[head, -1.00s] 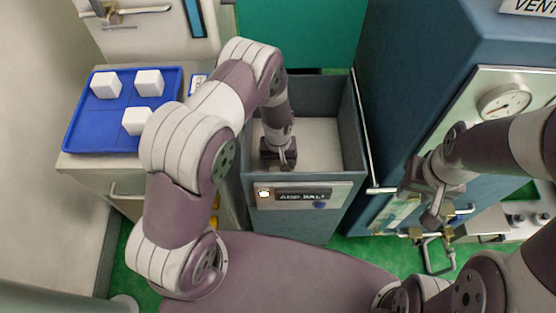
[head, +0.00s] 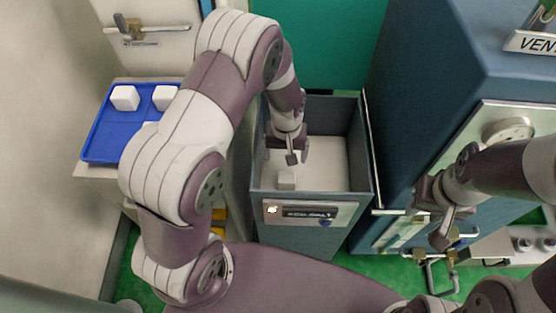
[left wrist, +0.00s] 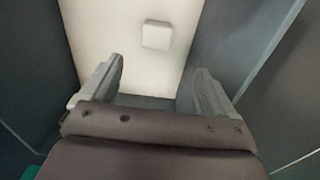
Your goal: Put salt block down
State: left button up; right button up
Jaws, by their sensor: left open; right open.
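A white salt block (head: 287,178) rests on the pale floor of the grey open-topped bin (head: 312,196), near its front left. My left gripper (head: 292,160) is open and empty above the block, inside or over the bin. In the left wrist view the block (left wrist: 157,34) lies ahead of the two spread fingers (left wrist: 152,90), apart from both. My right gripper (head: 442,232) is open at the right, in front of the blue cabinet, away from the bin.
A blue tray (head: 98,150) with several white blocks (head: 124,98) sits on a counter at the left, partly hidden by my left arm. The bin's right side is clear.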

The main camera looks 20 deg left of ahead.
pick_arm(q)
jog(key=s+a+r+m+t, duration=0.1)
jog(key=s+a+r+m, duration=0.2)
jog(key=s+r, duration=0.9)
jog(key=shift+s+a+r, duration=0.25)
jog(key=shift+a+r, duration=0.55)
jog(key=shift+r, duration=0.1)
